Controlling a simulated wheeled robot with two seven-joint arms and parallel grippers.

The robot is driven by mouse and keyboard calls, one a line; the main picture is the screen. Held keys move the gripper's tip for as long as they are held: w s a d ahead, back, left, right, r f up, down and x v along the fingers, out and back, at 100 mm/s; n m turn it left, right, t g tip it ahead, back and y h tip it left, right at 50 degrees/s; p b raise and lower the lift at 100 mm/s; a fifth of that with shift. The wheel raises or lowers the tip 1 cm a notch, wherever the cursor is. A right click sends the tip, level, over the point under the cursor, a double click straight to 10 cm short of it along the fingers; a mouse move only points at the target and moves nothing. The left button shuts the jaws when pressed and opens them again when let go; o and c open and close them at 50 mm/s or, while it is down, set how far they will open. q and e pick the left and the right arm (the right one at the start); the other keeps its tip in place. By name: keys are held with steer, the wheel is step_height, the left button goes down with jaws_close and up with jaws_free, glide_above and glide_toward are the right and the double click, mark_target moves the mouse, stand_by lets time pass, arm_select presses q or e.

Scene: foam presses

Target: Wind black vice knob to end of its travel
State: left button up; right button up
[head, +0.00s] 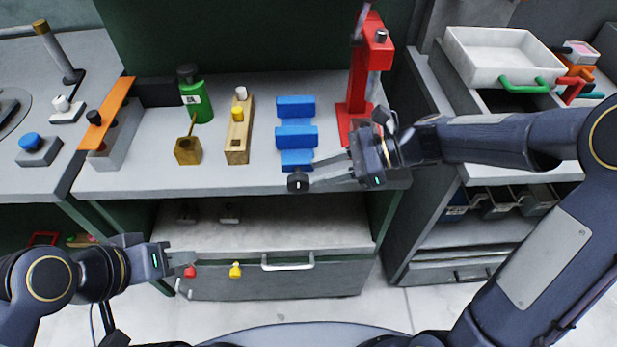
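The blue vice (296,136) stands on the grey bench top, with its blocks one behind another. The black vice knob (298,183) is at its near end, by the bench's front edge, and has a small pale mark on its face. My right gripper (312,178) reaches in from the right, with its fingertips right at the knob. I cannot tell whether the fingers grip the knob or are only beside it. My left gripper (192,261) is low at the left, before the drawer front, away from the vice. Its finger gap is unclear.
A red press (357,95) stands behind my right gripper. A wooden block with knobs (238,135), a brass box (188,150) and a green bottle (196,101) stand left of the vice. Red (190,272) and yellow (235,271) knobs are near my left gripper.

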mark_target(304, 177)
steer(key=x, duration=0.5)
steer(key=shift+a+f, duration=0.15)
steer(key=shift+a, duration=0.1)
steer(key=c, duration=0.7)
steer(key=shift+d+f+y+b, duration=0.1)
steer(key=shift+f+y+b, duration=0.25)
steer(key=shift+b, duration=0.75)
jaws_close()
steer(key=shift+r+y, duration=0.15)
steer(key=shift+y, duration=0.1)
steer(key=shift+r, duration=0.2)
